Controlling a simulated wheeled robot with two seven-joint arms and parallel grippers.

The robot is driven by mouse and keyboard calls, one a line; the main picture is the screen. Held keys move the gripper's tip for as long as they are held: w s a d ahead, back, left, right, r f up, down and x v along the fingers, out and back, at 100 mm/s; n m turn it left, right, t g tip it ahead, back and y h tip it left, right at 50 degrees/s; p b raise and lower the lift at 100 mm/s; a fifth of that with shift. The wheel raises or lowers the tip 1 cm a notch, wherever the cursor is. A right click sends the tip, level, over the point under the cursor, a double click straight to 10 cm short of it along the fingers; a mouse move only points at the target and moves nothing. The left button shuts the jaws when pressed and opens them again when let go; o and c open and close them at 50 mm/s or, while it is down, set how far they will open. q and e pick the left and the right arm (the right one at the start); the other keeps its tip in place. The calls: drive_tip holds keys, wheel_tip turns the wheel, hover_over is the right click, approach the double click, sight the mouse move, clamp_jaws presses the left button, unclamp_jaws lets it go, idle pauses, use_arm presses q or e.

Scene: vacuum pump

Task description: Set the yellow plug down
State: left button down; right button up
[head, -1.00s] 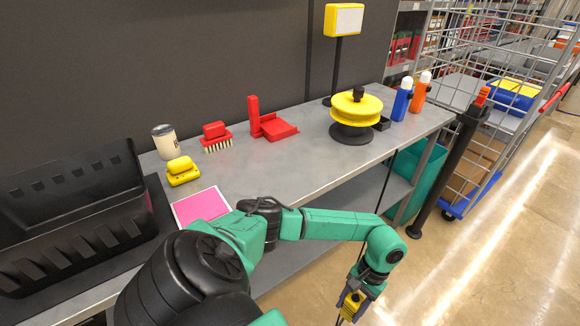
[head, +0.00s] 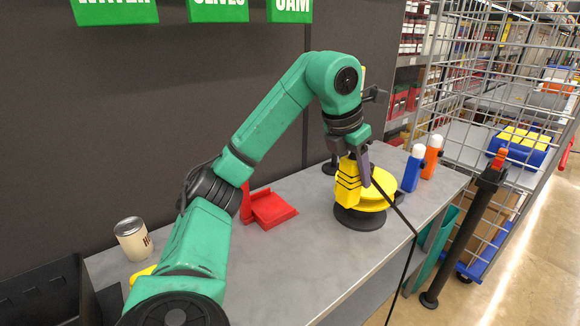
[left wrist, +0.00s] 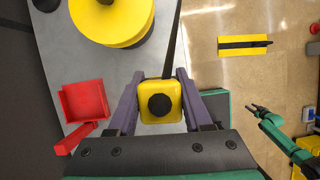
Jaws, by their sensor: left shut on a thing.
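A black cable (head: 404,219) runs down past the table edge. My right gripper (left wrist: 258,112) appears open and empty over the floor.
The grey table (head: 310,236) has bare room in its middle. A black post (head: 465,235) and a wire cart (head: 490,95) are at the right.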

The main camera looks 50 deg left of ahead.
use_arm(q)
drive_tip(key=shift+w+a+r+n, duration=0.2)
drive_tip(key=shift+w+a+n, duration=0.15)
drive_tip(key=shift+a+n, duration=0.1)
drive_tip(key=shift+s+f+b, duration=0.2)
drive_tip(key=shift+f+b, duration=0.55)
drive_tip(key=shift+b, duration=0.05)
drive_tip(key=f+b, duration=0.2)
drive_tip(key=f, duration=0.3)
drive_tip(key=f+b, duration=0.1)
drive_tip(key=f, duration=0.5)
drive_tip(key=s+d+f+b, duration=0.1)
drive_tip(key=f+b, duration=0.1)
drive_tip(key=f, duration=0.3)
drive_tip(key=shift+f+b, duration=0.3)
drive_tip(key=shift+f, duration=0.35)
drive_tip(key=shift+a, duration=0.1)
drive_tip(key=shift+f, duration=0.1)
use_arm(e)
wheel_tip(320, 180, down, 7)
drive_tip(key=shift+a+f, duration=0.2)
use_arm(q)
drive_tip(key=shift+c, duration=1.9)
unclamp_jaws()
drive_tip(key=shift+o, duration=0.3)
use_arm(e)
drive_tip(key=shift+s+d, duration=0.15)
drive_tip(key=shift+s, duration=0.05)
